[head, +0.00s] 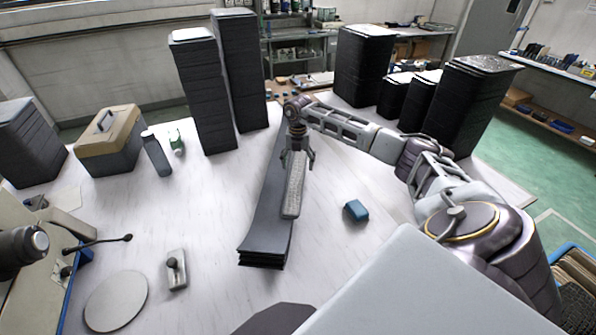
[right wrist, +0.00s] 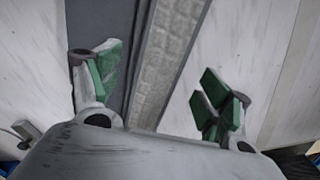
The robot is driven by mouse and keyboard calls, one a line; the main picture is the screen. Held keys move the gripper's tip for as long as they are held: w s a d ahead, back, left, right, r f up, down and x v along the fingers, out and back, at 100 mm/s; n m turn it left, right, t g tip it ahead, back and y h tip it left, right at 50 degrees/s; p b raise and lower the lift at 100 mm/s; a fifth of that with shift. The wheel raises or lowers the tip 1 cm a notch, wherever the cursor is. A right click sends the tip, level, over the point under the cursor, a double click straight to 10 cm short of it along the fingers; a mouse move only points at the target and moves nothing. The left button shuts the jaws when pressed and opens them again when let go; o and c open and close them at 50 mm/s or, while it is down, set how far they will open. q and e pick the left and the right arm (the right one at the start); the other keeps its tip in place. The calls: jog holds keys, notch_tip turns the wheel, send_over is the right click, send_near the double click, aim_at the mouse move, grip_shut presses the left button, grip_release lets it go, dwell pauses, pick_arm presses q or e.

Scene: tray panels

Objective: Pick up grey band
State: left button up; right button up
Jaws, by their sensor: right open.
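The grey band (head: 292,192) is a long, narrow, light grey textured strip. It lies along the right side of a stack of dark flat panels (head: 262,235) in the middle of the table. My right gripper (head: 297,158) is over the band's far part, pointing down. In the right wrist view the band (right wrist: 178,50) runs between the two green-padded fingers of the open gripper (right wrist: 160,88), with a gap on each side. Whether the fingertips reach down beside the band, I cannot tell. My left gripper is not in view.
A blue block (head: 356,210) lies right of the band. Tall dark stacks (head: 207,90) stand behind on the left, more (head: 470,100) behind on the right. A round plate (head: 116,301) and a small handled tool (head: 177,270) lie front left. White table around the panels is mostly clear.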

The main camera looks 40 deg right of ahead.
aim_at(298, 171)
jog(key=shift+f, duration=1.15)
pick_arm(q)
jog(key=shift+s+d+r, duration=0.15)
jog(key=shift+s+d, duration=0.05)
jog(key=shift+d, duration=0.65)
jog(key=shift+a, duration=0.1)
